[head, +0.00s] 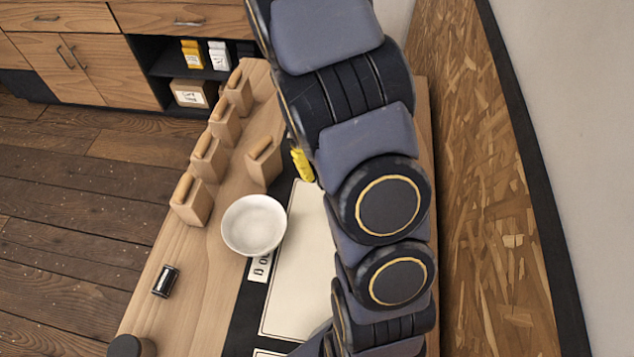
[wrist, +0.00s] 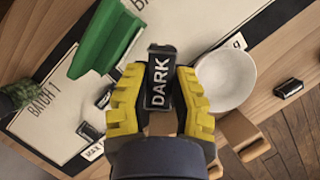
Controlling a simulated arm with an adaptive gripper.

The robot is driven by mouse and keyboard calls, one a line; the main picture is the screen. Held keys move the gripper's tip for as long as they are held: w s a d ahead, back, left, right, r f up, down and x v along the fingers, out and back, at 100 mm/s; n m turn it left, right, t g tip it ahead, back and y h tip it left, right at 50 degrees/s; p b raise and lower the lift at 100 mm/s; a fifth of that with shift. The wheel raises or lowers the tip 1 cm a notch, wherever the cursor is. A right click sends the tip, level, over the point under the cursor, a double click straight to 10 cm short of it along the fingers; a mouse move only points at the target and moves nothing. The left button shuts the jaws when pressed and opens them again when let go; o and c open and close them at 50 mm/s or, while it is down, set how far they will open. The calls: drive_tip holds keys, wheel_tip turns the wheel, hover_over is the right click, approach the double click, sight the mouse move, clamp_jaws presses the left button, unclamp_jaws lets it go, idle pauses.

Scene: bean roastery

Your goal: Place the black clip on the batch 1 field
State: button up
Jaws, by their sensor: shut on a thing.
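My gripper (wrist: 162,90) has yellow fingers and is shut on a black clip (wrist: 158,72) with a white DARK label. The clip is held between the fingertips, its label facing the wrist camera. The batch 1 field (wrist: 55,120) is a cream panel with BATCH 1 lettering, at the left of the wrist view, apart from the held clip. In the head view, only a yellow part of my gripper (head: 302,165) shows beside my arm. The arm hides the held clip there.
A white bowl (head: 254,224) stands beside the cream sheet (head: 303,265). Several wooden blocks (head: 207,157) line the table's left side. A small black object (head: 165,281) lies near the left edge. A green object (wrist: 105,40) and small dark pieces (wrist: 88,131) are near the batch 1 field.

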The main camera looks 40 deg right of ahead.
drive_tip(key=shift+r, duration=0.65)
drive_tip(key=shift+w+r, duration=0.15)
drive_tip(key=shift+r, duration=0.05)
drive_tip(key=shift+w+d+m+y, duration=0.15)
drive_tip(key=shift+w+m+y, duration=0.15)
drive_tip(key=shift+m, duration=0.4)
drive_tip(key=w+d+f+m+t, duration=0.1)
drive_tip(key=w+d+m+t, duration=0.4)
drive_tip(key=m, duration=0.7)
drive_tip(key=w+d+f+m+t, duration=0.1)
drive_tip(key=w+d+f+m, duration=0.1)
drive_tip(key=d+m, duration=0.7)
drive_tip(key=w+d+f+m+t, duration=0.1)
drive_tip(key=w+d+m+t, duration=0.25)
drive_tip(key=m, duration=1.05)
drive_tip(key=shift+g, duration=0.35)
drive_tip(key=w+d+f, duration=0.5)
drive_tip(key=w+f, duration=0.1)
drive_tip(key=w, duration=0.1)
drive_tip(key=w+d+f, duration=0.3)
drive_tip(key=shift+w+d+f, duration=0.2)
drive_tip(key=shift+d+f, duration=0.1)
drive_tip(key=shift+f, duration=0.05)
drive_tip(key=shift+w+f, duration=0.2)
drive_tip(key=shift+f, duration=1.55)
